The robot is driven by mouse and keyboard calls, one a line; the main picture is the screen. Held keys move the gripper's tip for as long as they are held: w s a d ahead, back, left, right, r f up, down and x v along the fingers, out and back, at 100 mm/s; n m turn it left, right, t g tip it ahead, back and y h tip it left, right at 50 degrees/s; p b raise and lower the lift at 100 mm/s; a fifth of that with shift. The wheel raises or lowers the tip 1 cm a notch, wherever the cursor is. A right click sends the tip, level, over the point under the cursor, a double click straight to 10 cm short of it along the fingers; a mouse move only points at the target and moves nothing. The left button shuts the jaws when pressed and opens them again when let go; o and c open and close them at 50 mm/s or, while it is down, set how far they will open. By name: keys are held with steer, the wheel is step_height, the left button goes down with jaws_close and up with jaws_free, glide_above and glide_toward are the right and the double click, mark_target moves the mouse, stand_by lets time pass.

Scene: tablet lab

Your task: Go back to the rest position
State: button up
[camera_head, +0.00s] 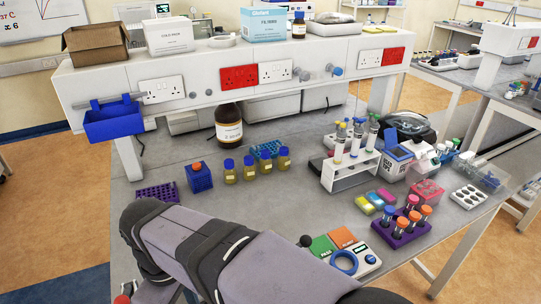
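My arm reaches across the bottom of the head view in grey covers, over the front of the grey lab bench (330,205). Its far end runs out of the frame at the bottom, so my gripper is not in view. I cannot see whether it is open or shut, or whether it holds anything.
Near the arm stand a purple rack (402,232) of capped tubes, a device with green and orange panels (343,250), a blue box (199,178) and several amber vials (248,168). A white tube rack (350,168) stands farther back, and a raised shelf (225,60) spans behind.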

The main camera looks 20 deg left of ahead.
steer(key=w+d+m, duration=0.1)
steer(key=w+d, duration=0.2)
steer(key=d, duration=0.1)
steer(key=w+d+f+m, duration=0.1)
steer(key=w+d+m, duration=0.1)
steer(key=w+d, duration=0.2)
steer(key=w+d+f+m, duration=0.1)
steer(key=w+d+m, duration=0.1)
steer(key=w+d, duration=0.1)
steer(key=shift+w+d+f, duration=0.15)
steer(key=shift+w+d, duration=0.25)
steer(key=shift+d, duration=0.1)
steer(key=w+d+f+m, duration=0.15)
steer(key=d+m, duration=0.35)
steer(key=d, duration=0.6)
steer(key=w+d+f+m, duration=0.1)
steer(key=d+f+m, duration=0.25)
steer(key=d, duration=0.75)
steer(key=s+d+f+m, duration=0.2)
steer(key=s+d+m, duration=0.2)
steer(key=d, duration=0.3)
steer(key=shift+s+d+f+m, duration=0.15)
steer(key=shift+s+d+m, duration=0.2)
steer(key=shift+d+m, duration=0.1)
steer(key=shift+a, duration=0.1)
